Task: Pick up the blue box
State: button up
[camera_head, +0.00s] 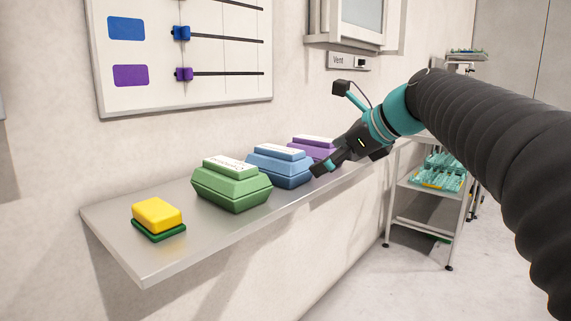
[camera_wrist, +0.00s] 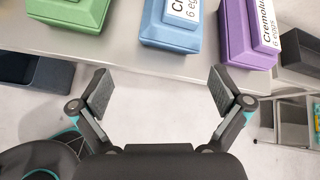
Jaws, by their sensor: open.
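The blue box (camera_head: 279,167) is an egg carton with a white label on its lid. It stands on the shelf between a green box and a purple box. In the wrist view the blue box (camera_wrist: 171,30) is at the top middle, its label cut off by the frame edge. My gripper (camera_head: 320,171) is at the shelf's front side, to the right of the blue box in the head view. In the wrist view my gripper (camera_wrist: 160,90) is open and empty, its fingers spread wide below the blue box and apart from it.
The green box (camera_head: 232,187) and purple box (camera_head: 314,148) flank the blue box closely on the metal shelf (camera_head: 130,250). A yellow sponge (camera_head: 157,214) lies near the shelf's left end. A slider board (camera_head: 180,90) hangs above. A trolley (camera_head: 402,184) stands at right.

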aim_at(284, 150)
jog(key=w+a+r+m+y, duration=0.1)
jog(key=w+r+m, duration=0.2)
jog(key=w+r, duration=0.1)
jog(key=x, duration=1.3)
jog(key=shift+w+a+r+b, duration=0.1)
jog(key=shift+a+r+b, duration=0.05)
jog(key=shift+a+b, duration=0.25)
jog(key=c, duration=1.3)
